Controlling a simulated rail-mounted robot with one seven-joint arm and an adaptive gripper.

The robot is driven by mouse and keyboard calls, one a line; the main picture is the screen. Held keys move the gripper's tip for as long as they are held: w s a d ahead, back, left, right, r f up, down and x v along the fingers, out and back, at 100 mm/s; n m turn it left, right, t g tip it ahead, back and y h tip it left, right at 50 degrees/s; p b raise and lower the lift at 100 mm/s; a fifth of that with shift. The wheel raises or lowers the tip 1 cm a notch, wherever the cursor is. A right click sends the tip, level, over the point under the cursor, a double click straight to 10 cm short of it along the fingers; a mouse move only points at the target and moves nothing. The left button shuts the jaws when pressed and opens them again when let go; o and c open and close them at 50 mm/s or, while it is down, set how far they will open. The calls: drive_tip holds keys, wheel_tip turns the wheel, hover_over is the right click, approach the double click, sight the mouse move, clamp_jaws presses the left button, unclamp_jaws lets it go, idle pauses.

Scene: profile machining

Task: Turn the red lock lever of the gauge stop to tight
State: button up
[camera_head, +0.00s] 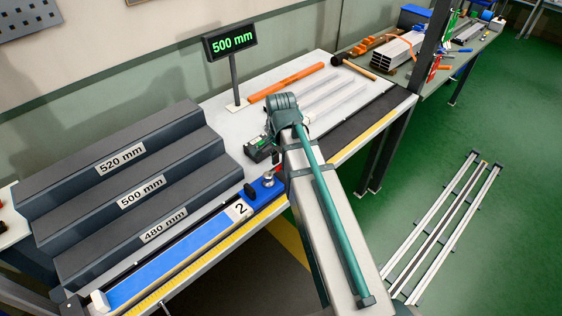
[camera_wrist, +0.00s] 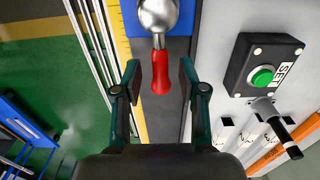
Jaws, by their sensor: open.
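The red lock lever (camera_wrist: 161,76) shows in the wrist view, hanging down from a rounded silver hub (camera_wrist: 158,14) at the top edge. My gripper (camera_wrist: 160,70) is open, with one dark finger on each side of the red lever and a visible gap on both sides. In the head view the silver knob of the gauge stop (camera_head: 268,178) stands on the blue rail near the number 2 plate.
A stepped rack (camera_head: 120,190) stands left of the rail. A display (camera_head: 230,41) reads 500 mm. An orange bar (camera_head: 286,82) lies behind.

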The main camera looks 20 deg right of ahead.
clamp_jaws()
